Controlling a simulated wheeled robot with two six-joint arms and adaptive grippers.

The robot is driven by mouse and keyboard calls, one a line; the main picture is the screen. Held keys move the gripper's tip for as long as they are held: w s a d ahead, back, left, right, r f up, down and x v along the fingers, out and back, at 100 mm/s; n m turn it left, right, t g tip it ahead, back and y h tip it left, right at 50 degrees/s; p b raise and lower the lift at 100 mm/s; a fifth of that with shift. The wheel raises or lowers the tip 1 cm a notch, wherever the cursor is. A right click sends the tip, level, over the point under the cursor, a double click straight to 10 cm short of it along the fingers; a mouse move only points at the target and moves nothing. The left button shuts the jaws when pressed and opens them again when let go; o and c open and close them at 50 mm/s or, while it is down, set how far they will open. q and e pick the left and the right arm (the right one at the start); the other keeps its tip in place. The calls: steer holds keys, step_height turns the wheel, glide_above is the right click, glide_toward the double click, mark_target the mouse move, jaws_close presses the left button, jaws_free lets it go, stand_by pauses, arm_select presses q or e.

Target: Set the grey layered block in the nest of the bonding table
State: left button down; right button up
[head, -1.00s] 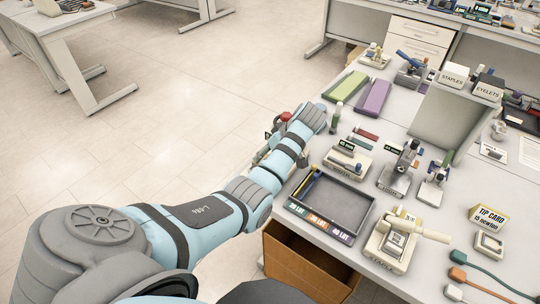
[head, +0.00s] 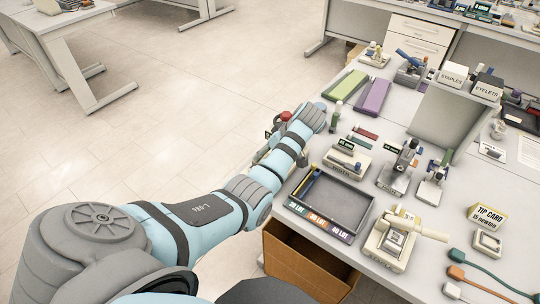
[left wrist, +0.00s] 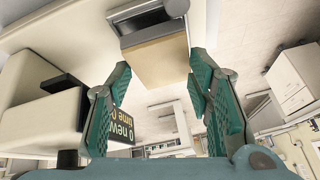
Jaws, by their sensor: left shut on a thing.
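The grey layered block (left wrist: 155,52) shows in the left wrist view, with a grey and dark layer over a tan one. My left gripper (left wrist: 158,68) has its green-padded fingers on either side of the block and is shut on it. In the head view the left arm reaches to the table's left edge, and the arm hides the gripper and block. A device with a red knob (head: 285,116) is partly hidden behind that arm; I cannot tell whether it is the bonding table. I cannot make out the nest. My right gripper is not in view.
In the left wrist view a pale machine body (left wrist: 40,125) and a dark display (left wrist: 122,125) lie close to the left finger. On the table are a lot tray (head: 345,205), a digital gauge (head: 347,160) and a stapler device (head: 393,243).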

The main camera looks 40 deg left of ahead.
arm_select(q)
steer(key=shift+p, duration=0.35)
steer(key=shift+f+b, duration=0.5)
steer(key=shift+f, duration=0.3)
steer(key=c, duration=0.7)
jaws_free()
steer(key=shift+s+r, duration=0.1)
steer(key=shift+a+r, duration=0.1)
